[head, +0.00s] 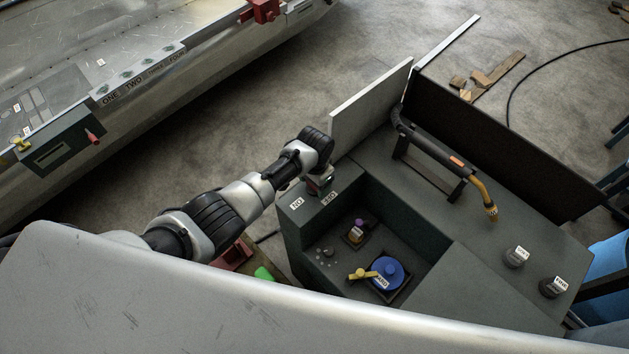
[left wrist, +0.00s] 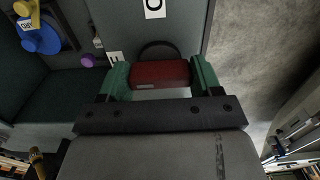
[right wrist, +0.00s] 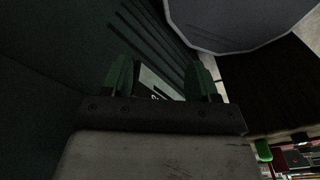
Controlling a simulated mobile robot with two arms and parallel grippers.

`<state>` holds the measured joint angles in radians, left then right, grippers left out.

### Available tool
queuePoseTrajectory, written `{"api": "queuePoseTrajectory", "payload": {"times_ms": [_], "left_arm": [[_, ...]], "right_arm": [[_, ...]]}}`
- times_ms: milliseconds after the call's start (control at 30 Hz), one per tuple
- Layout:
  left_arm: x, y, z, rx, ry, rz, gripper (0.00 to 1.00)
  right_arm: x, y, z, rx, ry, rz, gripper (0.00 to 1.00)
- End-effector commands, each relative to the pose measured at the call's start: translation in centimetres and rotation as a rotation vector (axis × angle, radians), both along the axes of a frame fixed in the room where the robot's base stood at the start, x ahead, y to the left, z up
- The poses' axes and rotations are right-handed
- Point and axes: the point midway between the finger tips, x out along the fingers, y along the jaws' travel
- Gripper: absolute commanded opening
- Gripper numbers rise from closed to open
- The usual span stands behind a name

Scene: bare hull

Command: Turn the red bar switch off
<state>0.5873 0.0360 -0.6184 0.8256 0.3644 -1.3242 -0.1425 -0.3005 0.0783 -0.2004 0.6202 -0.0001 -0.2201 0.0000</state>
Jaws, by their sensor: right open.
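The red bar (left wrist: 160,73) shows in the left wrist view on the dark green console, in front of a dark round base. My left gripper (left wrist: 161,77) is at it, with one green finger at each end of the bar. The fingers stand wide apart, and any gap to the bar is too small to see. In the head view my left gripper (head: 320,183) is over the console's raised corner and hides most of the switch. White labels (head: 297,203) lie beside it. My right gripper (right wrist: 160,80) shows in the right wrist view, open, with nothing held, near dark surfaces.
The console recess holds a blue round knob (head: 390,272) with a yellow handle and a small purple knob (head: 360,224). A black handle frame (head: 432,150) and two grey knobs (head: 516,257) stand on the console top. A pale upright panel (head: 370,105) rises behind my left gripper.

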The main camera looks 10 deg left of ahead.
Motion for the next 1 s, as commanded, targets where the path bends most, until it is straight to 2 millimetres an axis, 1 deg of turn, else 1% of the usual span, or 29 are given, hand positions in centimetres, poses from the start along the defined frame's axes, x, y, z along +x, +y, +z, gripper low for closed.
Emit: {"api": "queuePoseTrajectory", "payload": {"times_ms": [33, 133, 167, 400, 533, 667, 900, 1000], "left_arm": [[0.1, 0.0, 0.1, -0.001, -0.003, 0.002, 0.71], [0.1, 0.0, 0.1, 0.0, -0.002, 0.001, 0.87], [0.1, 0.0, 0.1, -0.001, -0.002, 0.001, 0.89], [0.0, 0.0, 0.1, -0.001, -0.001, 0.0, 0.89], [0.1, 0.0, 0.8, -0.002, -0.003, -0.001, 0.89], [0.1, 0.0, 2.7, -0.002, -0.006, -0.001, 0.89], [0.1, 0.0, 7.4, -0.002, -0.006, -0.001, 0.89], [0.1, 0.0, 9.0, -0.001, -0.005, 0.001, 0.89]], "right_arm": [[0.0, 0.0, 0.0, 0.0, 0.0, 0.0, 0.6], [0.0, 0.0, 0.0, 0.0, 0.0, 0.0, 0.6], [0.0, 0.0, 0.0, 0.0, 0.0, 0.0, 0.6], [0.0, -0.1, 0.0, -0.001, 0.0, 0.0, 0.6], [0.0, -0.2, 0.1, -0.002, 0.0, 0.001, 0.6], [0.0, -0.2, 0.4, -0.003, -0.001, 0.001, 0.6], [0.0, -0.2, 0.0, -0.003, -0.001, 0.001, 0.6], [0.0, -0.2, -0.2, -0.003, -0.001, 0.001, 0.6]]}}
